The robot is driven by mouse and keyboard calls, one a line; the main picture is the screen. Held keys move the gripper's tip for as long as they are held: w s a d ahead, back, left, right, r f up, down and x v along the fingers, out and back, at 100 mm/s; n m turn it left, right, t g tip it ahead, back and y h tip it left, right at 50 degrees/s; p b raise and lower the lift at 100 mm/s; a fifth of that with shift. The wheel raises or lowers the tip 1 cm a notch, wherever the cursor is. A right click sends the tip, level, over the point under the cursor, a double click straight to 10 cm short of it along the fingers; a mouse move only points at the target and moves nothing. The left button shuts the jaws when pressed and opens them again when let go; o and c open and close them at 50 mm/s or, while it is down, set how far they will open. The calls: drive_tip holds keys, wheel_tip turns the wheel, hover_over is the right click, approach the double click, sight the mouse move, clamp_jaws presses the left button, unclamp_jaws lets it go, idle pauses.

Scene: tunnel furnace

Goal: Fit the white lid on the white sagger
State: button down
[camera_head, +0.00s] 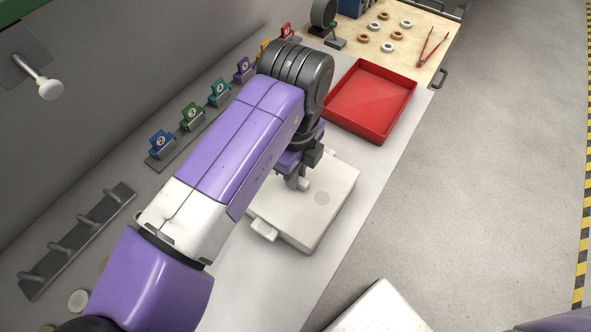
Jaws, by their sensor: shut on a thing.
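The white lid (335,192) is a flat square plate with a round grey spot on top and a small knob near its middle. My gripper (301,184) points down over the lid and is shut on it at the knob, partly hidden by my purple arm. The white sagger (306,244) shows as a pale block directly below the lid, with a lug (263,230) at its front left. Lid and sagger look lined up, but I cannot tell whether the lid is fully seated. My arm hides their far left part.
A red tray (372,98) stands behind the sagger on the light bench (262,290). Coloured numbered tags (191,117) line the left, near a rack with pegs (78,243). Rings and red tongs (431,46) lie on a wooden board at the back. Open floor is at right.

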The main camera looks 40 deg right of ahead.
drive_tip(key=shift+f, duration=0.2)
drive_tip(key=c, duration=1.3)
unclamp_jaws()
drive_tip(key=shift+r, duration=3.95)
